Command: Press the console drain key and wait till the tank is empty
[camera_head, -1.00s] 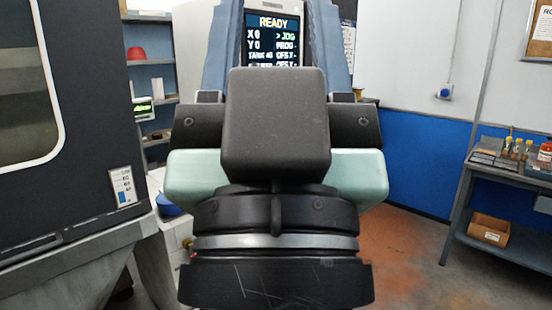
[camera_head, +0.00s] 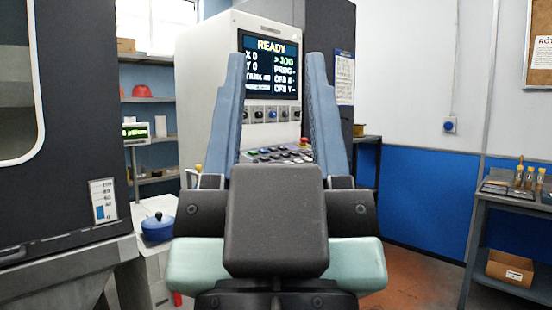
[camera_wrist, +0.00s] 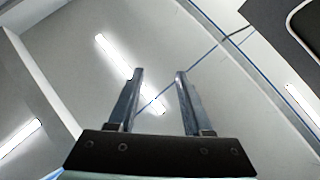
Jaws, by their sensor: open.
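The console (camera_head: 205,95) is a tall pale cabinet at the centre of the head view. Its screen (camera_head: 270,62) reads READY, with X 0, Y 0 and a tank line too small to read. Below the screen is a row of small switches, and under that a sloped key panel (camera_head: 275,154) with several keys and a red knob. I cannot tell which key is the drain key. My gripper (camera_head: 280,62) is open and empty, its two blue fingers pointing up in front of the console, on either side of the screen. The wrist view shows the open fingers (camera_wrist: 158,74) against the ceiling.
A dark machine (camera_head: 75,120) with a window stands close on the left. A blue lidded pot (camera_head: 158,227) sits on a white surface beside it. A side bench (camera_head: 510,203) with bottles is at the right. Open floor (camera_head: 405,270) lies between.

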